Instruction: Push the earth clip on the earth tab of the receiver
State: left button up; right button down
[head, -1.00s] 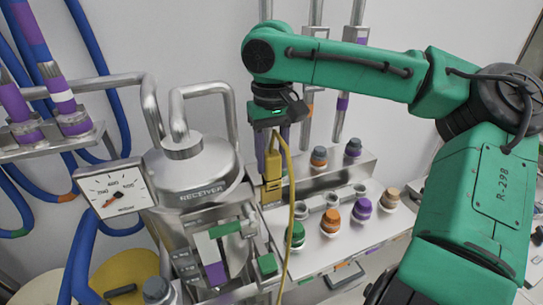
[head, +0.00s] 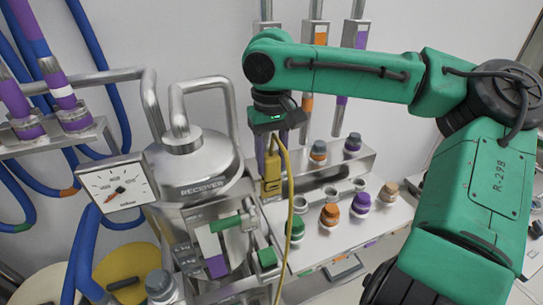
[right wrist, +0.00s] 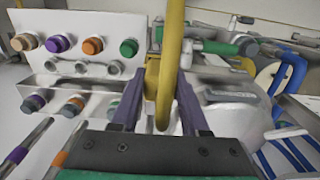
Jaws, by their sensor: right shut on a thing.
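My right gripper (head: 266,146) points down, shut on the yellow earth clip (head: 271,174), just right of the receiver. A yellow cable (head: 287,210) loops from the clip and hangs downward. In the right wrist view the clip (right wrist: 152,80) sits between two dark purple fingers, with the cable crossing in front. The receiver (head: 190,165) is a steel vessel with a domed lid and a "RECEIVER" label. I cannot make out the earth tab; the clip and cable cover part of the area beside the receiver. My left gripper is not in view.
A dial gauge (head: 123,188) stands left of the receiver. Coloured knobs (head: 330,215) stand on a steel panel to the right. Blue hoses (head: 83,245) hang at the left.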

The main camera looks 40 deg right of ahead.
jog(key=shift+f, duration=0.2)
dwell(0.5)
jog(key=shift+c, duration=1.6)
grip_release()
notch_tip(320, 180, up, 15)
jog(key=shift+f+b, duration=0.2)
jog(key=shift+b, duration=0.15)
